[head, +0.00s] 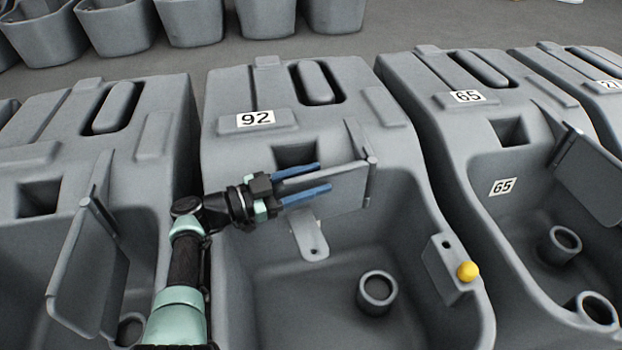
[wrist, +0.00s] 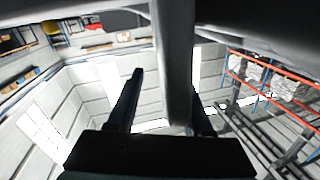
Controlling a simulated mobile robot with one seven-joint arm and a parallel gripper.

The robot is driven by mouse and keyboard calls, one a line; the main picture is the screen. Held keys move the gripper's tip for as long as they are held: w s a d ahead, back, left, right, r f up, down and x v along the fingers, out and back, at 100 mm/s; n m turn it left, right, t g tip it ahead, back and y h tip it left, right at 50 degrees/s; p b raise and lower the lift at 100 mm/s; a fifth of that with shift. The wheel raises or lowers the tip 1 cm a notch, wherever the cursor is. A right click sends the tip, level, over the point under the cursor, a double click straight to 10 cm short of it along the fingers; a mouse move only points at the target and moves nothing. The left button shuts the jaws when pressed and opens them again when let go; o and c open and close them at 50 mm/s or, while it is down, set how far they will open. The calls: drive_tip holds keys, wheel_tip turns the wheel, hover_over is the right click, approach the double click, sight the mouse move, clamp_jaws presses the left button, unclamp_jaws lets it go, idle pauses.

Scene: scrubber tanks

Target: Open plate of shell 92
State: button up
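Shell 92 (head: 225,165) is a grey moulded tub with a "92" label (head: 255,118) on its top. Its flat grey plate (head: 345,190) hangs from a post at the right and reaches left across the recess. My gripper (head: 317,177) is open, with one blue finger above the plate's top edge and the other in front of its face. In the wrist view, the plate (wrist: 175,65) shows nearly edge-on between the two dark fingers (wrist: 168,98). A gap shows beside the left finger; the right finger is close to it, contact unclear.
Shell 65 (head: 455,130) stands to the right, with its own plate (head: 595,175). Another shell with a plate (head: 88,265) stands left. Inside shell 92 are a tab with a hole (head: 310,238), a round pipe stub (head: 376,292) and a yellow knob (head: 467,271) at the right rim.

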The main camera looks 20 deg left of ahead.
wheel_tip(320, 180, up, 10)
drive_tip(key=p, duration=0.8)
drive_tip(key=shift+p, duration=0.35)
